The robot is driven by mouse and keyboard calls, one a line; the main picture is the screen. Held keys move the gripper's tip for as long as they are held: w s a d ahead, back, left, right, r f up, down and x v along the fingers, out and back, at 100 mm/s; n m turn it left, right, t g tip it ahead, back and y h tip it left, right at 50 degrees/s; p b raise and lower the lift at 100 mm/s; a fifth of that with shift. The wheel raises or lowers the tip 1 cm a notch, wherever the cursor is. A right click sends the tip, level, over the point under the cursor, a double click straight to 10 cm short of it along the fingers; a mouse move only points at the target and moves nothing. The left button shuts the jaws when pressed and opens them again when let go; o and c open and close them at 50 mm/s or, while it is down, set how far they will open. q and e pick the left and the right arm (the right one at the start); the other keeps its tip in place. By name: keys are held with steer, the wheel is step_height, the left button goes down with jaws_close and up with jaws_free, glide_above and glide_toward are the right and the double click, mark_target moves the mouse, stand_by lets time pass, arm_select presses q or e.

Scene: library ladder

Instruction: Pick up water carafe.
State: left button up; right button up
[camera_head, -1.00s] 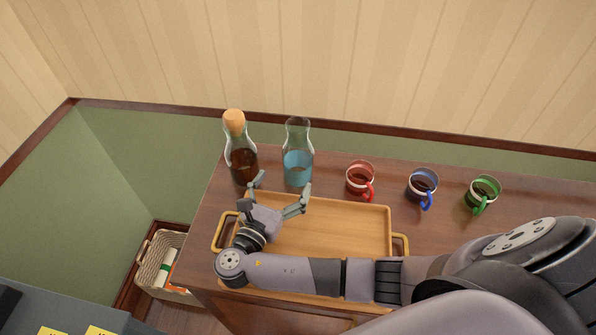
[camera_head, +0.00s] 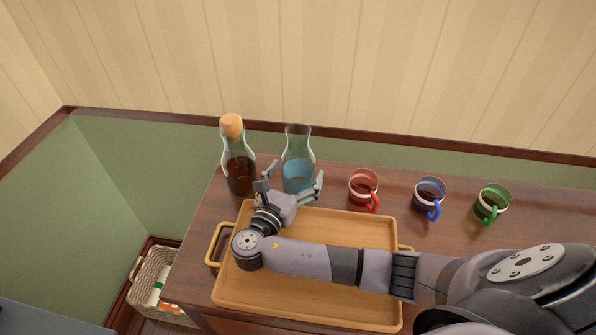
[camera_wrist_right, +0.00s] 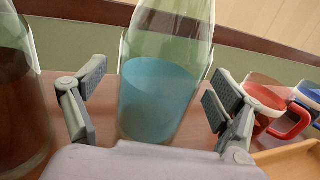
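The water carafe (camera_head: 298,172) is clear glass with blue water in its lower part. It stands upright on the wooden cabinet top behind the tray. My right gripper (camera_head: 293,185) is open just in front of it. In the right wrist view the carafe (camera_wrist_right: 158,95) stands between the two spread fingers (camera_wrist_right: 155,100), with room on both sides. Neither finger appears to touch it. My left gripper is not in view.
A corked carafe of dark liquid (camera_head: 239,172) stands close on the left. Red (camera_head: 363,188), blue (camera_head: 429,196) and green (camera_head: 491,204) mugs stand to the right. A wooden tray (camera_head: 340,228) lies under my right arm. A basket (camera_head: 152,285) is at lower left.

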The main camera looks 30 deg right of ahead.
steer(key=c, duration=1.9)
steer(key=shift+r, duration=0.15)
